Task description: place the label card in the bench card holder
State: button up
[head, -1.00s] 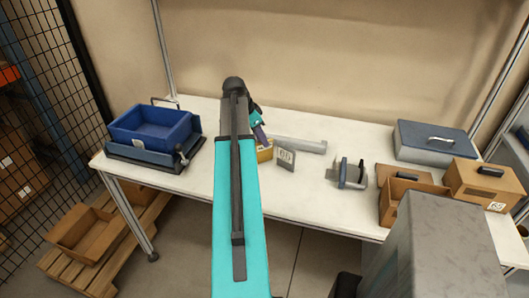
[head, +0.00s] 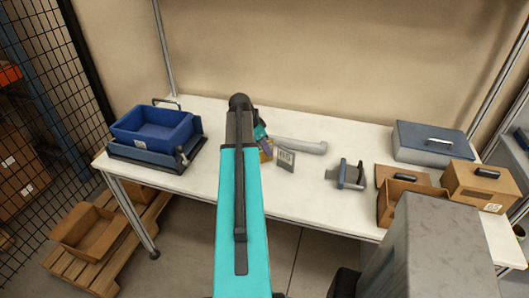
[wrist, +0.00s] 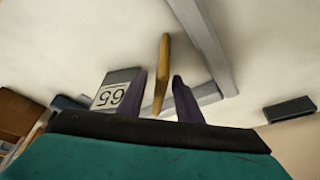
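My gripper (wrist: 164,74) has two purple fingers pointing at the bench, with a thin yellow-brown piece (wrist: 162,72) edge-on between them. Slim gaps show on both sides of it, so the fingers look open around it. In the head view the yellow-brown piece (head: 267,149) shows at bench level beside my gripper, partly hidden by my arm. A grey plate with a white card printed 65 (wrist: 110,95) is left of the fingers in the wrist view. It stands tilted in the head view (head: 285,160). I cannot tell which piece is the bench card holder.
A long grey bar (head: 302,146) lies behind the plate. A grey bracket with uprights (head: 345,176) stands to the right. A blue bin (head: 152,130) is at the left. Cardboard boxes (head: 480,187) and a grey case (head: 432,145) are at the right. The front middle bench is clear.

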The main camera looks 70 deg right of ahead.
jog(key=shift+c, duration=0.3)
grip_shut()
dwell(0.5)
jog(key=shift+r+b, duration=0.9)
jog(key=shift+r, duration=0.65)
jog(key=shift+s+a+r, duration=0.15)
jog(key=shift+a, duration=0.15)
jog(key=s+a+b, duration=0.3)
jog(key=a, duration=0.3)
jog(key=s+a+r+b, duration=0.1)
jog(key=s+a+b, duration=0.3)
jog(key=a, duration=0.3)
jog(key=shift+a+r, duration=0.25)
jog(key=shift+a, duration=0.05)
